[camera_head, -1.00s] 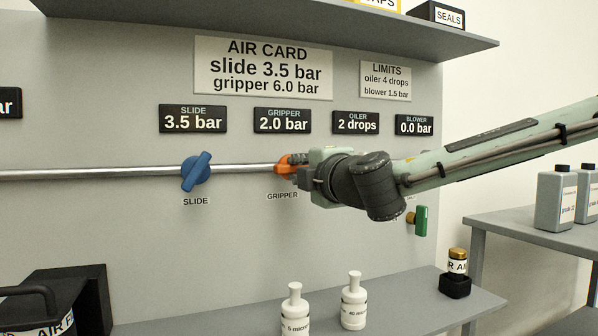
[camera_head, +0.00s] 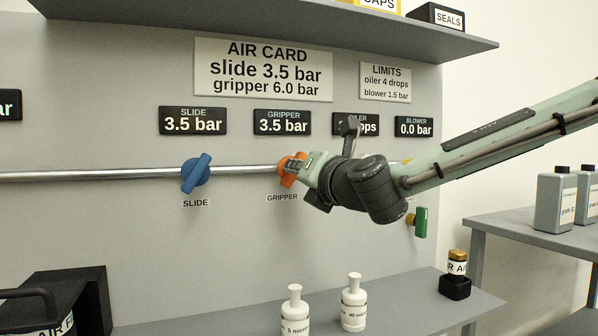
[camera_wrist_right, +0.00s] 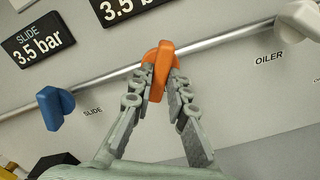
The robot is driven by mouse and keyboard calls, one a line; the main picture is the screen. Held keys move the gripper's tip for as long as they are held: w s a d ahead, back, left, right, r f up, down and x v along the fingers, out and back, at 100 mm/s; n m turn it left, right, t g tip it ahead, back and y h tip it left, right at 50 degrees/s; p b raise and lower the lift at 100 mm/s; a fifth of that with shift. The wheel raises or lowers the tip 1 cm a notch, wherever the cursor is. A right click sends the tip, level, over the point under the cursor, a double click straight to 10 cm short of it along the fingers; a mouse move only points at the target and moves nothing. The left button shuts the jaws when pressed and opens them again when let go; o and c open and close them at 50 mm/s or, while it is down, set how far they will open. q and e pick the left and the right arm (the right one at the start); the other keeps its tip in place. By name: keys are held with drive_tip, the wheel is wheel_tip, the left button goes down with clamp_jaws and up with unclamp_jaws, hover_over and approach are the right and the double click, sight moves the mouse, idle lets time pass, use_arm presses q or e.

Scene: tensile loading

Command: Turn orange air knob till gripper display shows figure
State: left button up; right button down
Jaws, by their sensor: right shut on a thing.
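The orange air knob (camera_head: 287,168) sits on the silver pipe above the GRIPPER label (camera_head: 283,198). It also shows in the right wrist view (camera_wrist_right: 159,68), with its grip held between both fingers. My right gripper (camera_head: 296,166) is shut on the knob and is rolled over at a tilt. It shows in the wrist view too (camera_wrist_right: 160,82). The gripper display (camera_head: 282,122) reads 3.5 bar. The air card (camera_head: 263,70) says slide 3.5 bar and gripper 6.0 bar. My left gripper is not in view.
The blue slide knob (camera_head: 196,172) is to the left; the slide display (camera_head: 193,120) reads 3.5 bar. My wrist partly covers the oiler display (camera_head: 343,123). The blower display (camera_head: 414,126) reads 0.0 bar. White bottles (camera_head: 353,303) stand on the lower shelf, clear of the arm.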

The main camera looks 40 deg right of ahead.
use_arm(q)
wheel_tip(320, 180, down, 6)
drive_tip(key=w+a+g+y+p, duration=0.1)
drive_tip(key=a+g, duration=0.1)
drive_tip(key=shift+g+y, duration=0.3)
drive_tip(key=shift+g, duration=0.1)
use_arm(e)
drive_tip(key=shift+d+r+n, duration=0.1)
drive_tip(key=shift+n, duration=8.1)
drive_tip(key=c, duration=1.5)
unclamp_jaws()
wheel_tip(320, 180, up, 10)
